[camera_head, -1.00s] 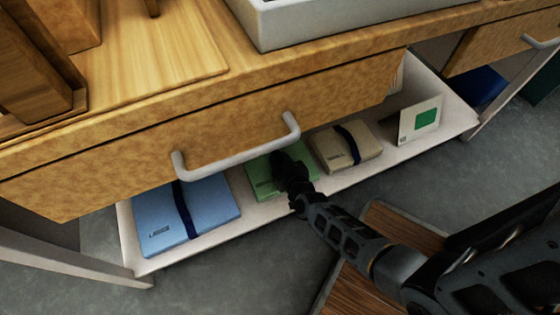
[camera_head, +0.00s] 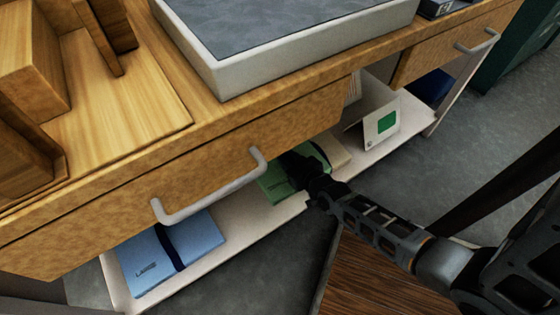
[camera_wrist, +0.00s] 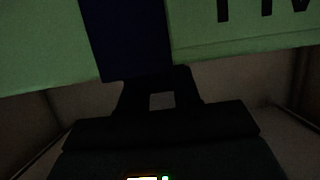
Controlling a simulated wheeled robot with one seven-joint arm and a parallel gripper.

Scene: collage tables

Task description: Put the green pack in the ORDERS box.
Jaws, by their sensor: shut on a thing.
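The green pack (camera_head: 278,188) is under the drawer, by the lower shelf, partly covered by my gripper. In the wrist view, the pack (camera_wrist: 225,35) fills the top of the picture, with a dark blue band and some dark lettering cut off by the edge. My gripper (camera_head: 303,168) is shut on the green pack, and its fingers are mostly hidden in the head view. I cannot read the word ORDERS on any box here.
A blue pack (camera_head: 200,245) with a dark band lies on the pale shelf (camera_head: 250,218). A card with a green square (camera_head: 381,125) stands farther right. The wooden drawer (camera_head: 110,225) and its handle (camera_head: 225,198) overhang the shelf. A white-rimmed tray (camera_head: 300,72) sits on the tabletop.

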